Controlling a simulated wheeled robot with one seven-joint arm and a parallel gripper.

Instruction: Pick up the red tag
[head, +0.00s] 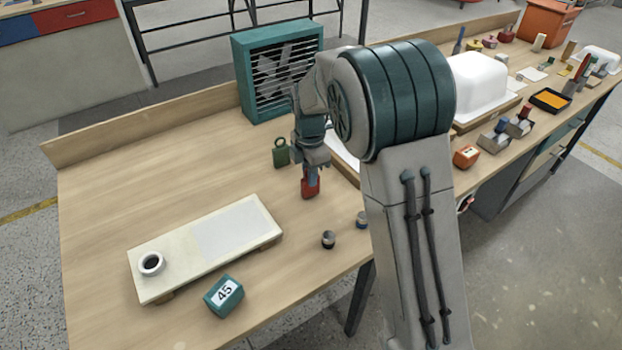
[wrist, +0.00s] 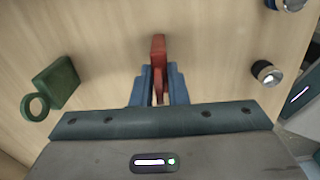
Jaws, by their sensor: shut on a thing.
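The red tag (head: 311,188) stands out below my gripper (head: 311,168) in the head view, over the wooden bench. In the wrist view the red tag (wrist: 158,52) sits between the two blue fingers of my gripper (wrist: 158,80), which is shut on it. Its far end sticks out past the fingertips. I cannot tell whether the tag touches the bench top.
A green tag with a ring (head: 281,153) lies left of my gripper. A teal fan box (head: 279,70) stands behind.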

